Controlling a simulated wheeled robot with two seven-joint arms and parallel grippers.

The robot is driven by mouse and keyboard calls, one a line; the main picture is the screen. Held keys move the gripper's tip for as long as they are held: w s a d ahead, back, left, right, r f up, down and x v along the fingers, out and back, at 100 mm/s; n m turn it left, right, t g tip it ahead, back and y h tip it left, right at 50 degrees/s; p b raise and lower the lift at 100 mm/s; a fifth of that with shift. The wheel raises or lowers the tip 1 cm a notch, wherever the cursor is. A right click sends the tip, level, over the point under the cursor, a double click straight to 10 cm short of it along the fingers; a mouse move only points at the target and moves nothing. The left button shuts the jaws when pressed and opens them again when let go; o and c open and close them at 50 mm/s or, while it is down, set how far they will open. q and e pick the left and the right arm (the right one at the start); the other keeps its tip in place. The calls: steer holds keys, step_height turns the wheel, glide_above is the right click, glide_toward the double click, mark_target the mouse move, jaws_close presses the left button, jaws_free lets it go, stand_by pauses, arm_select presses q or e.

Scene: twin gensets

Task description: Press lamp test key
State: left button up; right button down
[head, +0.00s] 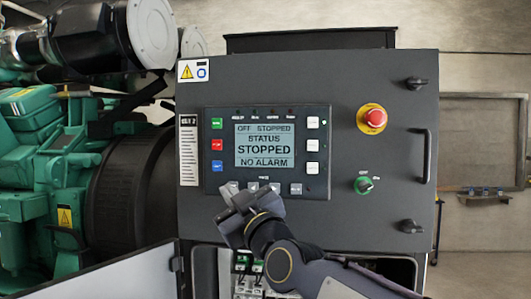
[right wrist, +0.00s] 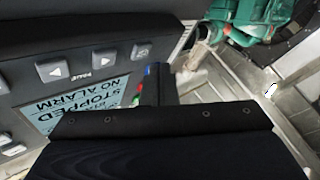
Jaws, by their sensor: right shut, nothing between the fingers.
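The control panel (head: 206,150) is a dark blue-grey module on the cabinet front. Its lit screen (head: 264,146) reads "OFF STOPPED", "STATUS STOPPED", "NO ALARM". Green, red and blue keys stand left of the screen, white keys (head: 313,145) right of it, and a row of grey keys (head: 296,189) below. Which one is the lamp test key I cannot read. My right gripper (head: 232,190) is shut and empty at the panel's lower left, covering part of the bottom row. The right wrist view shows keys (right wrist: 103,58) upside down beside the gripper (right wrist: 155,85). Contact cannot be told. My left gripper is out of view.
A cabinet handle (head: 426,156) sticks out at the right edge. An open bay with wiring (head: 245,270) lies below. Green engine (head: 40,190) at left.

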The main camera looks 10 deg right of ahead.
steer(key=shift+w, duration=0.1)
steer(key=shift+w+d, duration=0.1)
steer(key=shift+w, duration=0.25)
steer(key=shift+w+d+b, duration=0.2)
steer(key=shift+w+b, duration=0.2)
steer(key=shift+b, duration=0.2)
stand_by(0.4)
steer(key=shift+s+a+p, duration=0.3)
steer(key=shift+s+p, duration=0.5)
steer(key=shift+s, duration=0.1)
